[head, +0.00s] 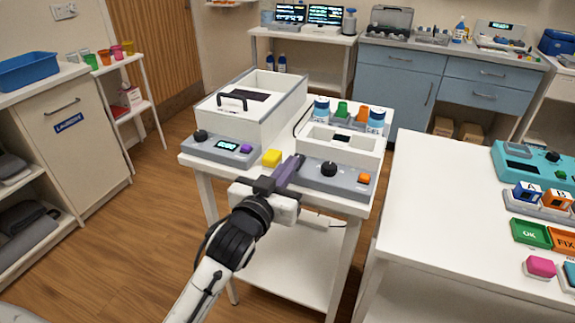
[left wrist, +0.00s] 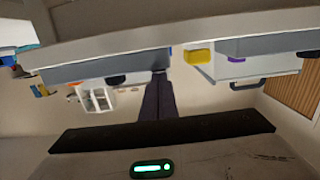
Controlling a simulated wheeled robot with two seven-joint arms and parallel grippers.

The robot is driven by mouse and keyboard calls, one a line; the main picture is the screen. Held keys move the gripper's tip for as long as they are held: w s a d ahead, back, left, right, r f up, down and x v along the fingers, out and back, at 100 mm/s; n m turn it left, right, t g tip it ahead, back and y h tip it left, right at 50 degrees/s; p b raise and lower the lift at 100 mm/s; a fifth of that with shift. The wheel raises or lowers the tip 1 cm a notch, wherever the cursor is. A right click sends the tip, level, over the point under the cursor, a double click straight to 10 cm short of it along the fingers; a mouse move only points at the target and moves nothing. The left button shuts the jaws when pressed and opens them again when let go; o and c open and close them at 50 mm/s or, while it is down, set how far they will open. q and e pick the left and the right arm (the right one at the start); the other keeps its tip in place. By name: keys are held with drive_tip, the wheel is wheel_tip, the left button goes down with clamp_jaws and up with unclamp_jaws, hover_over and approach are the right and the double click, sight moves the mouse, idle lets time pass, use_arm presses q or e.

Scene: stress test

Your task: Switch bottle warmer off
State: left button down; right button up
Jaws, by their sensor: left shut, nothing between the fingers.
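Two white units with grey control panels stand on a white table. I cannot tell for sure which is the bottle warmer. The right unit (head: 349,157) has a black knob (head: 328,169) and an orange button (head: 364,179); blue-capped bottles stand behind it. The left unit (head: 268,121) has a black knob (head: 200,136), a lit display (head: 227,146) and a purple button (head: 246,149). My left gripper (head: 294,164) is shut and empty, its fingers near the right panel's left end, left of its knob. The shut fingers also show in the left wrist view (left wrist: 158,92). My right gripper is out of view.
A yellow block (head: 271,158) lies on the table just left of my gripper; it also shows in the upside-down wrist view (left wrist: 198,53). Another white table (head: 440,205) with coloured items stands at right. Floor shows between the left cabinet and the table.

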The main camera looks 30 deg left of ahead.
use_arm(q)
drive_tip(key=r+p, duration=0.4)
drive_tip(key=shift+s+d, duration=0.1)
drive_tip(key=shift+s, duration=0.15)
drive_tip(key=s+b, duration=0.1)
drive_tip(key=s, duration=0.9)
drive_tip(key=shift+d+r, duration=0.2)
drive_tip(key=shift+r, duration=0.25)
